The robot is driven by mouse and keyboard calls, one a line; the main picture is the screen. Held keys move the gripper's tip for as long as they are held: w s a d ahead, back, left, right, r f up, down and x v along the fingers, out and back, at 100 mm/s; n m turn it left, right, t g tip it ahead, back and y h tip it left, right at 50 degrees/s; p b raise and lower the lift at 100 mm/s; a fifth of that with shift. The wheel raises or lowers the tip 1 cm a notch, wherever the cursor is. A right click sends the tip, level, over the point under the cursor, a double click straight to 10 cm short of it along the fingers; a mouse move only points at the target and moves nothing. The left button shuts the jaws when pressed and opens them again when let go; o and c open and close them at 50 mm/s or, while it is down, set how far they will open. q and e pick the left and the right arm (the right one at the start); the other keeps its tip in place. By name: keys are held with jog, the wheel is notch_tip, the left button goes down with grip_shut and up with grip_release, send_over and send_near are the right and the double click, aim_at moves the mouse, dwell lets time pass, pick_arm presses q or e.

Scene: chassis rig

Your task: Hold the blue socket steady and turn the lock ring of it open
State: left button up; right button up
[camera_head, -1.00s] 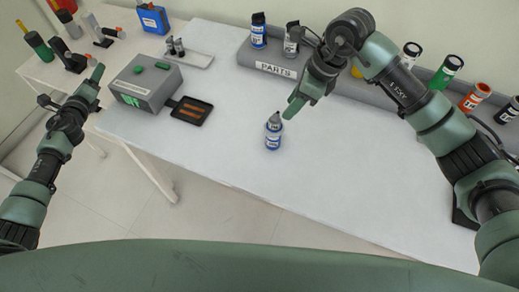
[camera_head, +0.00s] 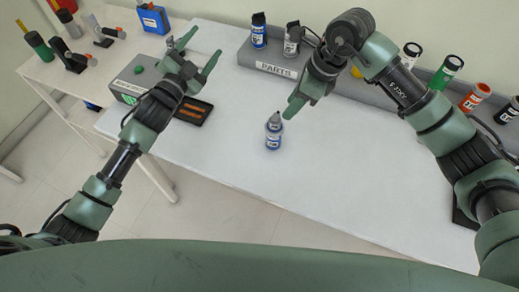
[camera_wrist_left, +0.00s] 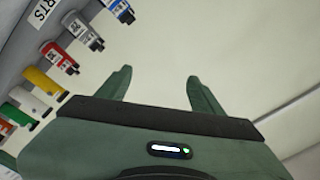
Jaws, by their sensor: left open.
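The blue socket (camera_head: 273,142) stands upright on the white table, with blue and white bands low down and a dark, narrower top. Its lock ring is too small to make out clearly. My right gripper (camera_head: 294,104) is just above and to the right of the socket, pointing down at it; whether its fingers are apart cannot be seen. My left gripper (camera_head: 204,46) is open and empty, raised over the back left of the table, well away from the socket. The left wrist view shows its two fingers apart with nothing between them (camera_wrist_left: 158,77).
A grey PARTS rack (camera_head: 277,70) with several coloured cylinders runs along the back. A grey box with a green button (camera_head: 129,88) and a black tray with orange strips (camera_head: 193,111) lie at the left, partly behind my left arm. The front middle table is clear.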

pick_arm(q)
jog(key=s+d+f+n+g+h, duration=0.2)
jog(key=s+d+f, duration=0.25)
jog(key=d, duration=0.35)
jog(key=s+d+f+n+g+h, duration=0.2)
jog(key=s+d+f, duration=0.1)
jog(key=s+d, duration=0.35)
jog(key=g, duration=0.1)
send_over(270, 141)
jog(key=s, duration=0.1)
jog(key=shift+n, duration=0.4)
jog(key=f, duration=0.5)
jog(key=shift+s+a+f, duration=0.1)
jog(key=shift+s+a, duration=0.1)
jog(key=shift+a, duration=0.1)
jog(key=s+f+n+y, duration=0.1)
jog(key=f, duration=0.1)
jog(key=s+a+f+n+y, duration=0.1)
jog(key=f, duration=0.1)
jog(key=s+f+y, duration=0.1)
jog(key=f, duration=0.1)
jog(key=shift+a+f+n+g, duration=0.3)
jog(key=shift+a+f+n, duration=0.05)
jog(key=shift+a+n, duration=0.05)
jog(key=shift+w+f, duration=0.2)
jog(key=shift+x, duration=3.6)
grip_shut()
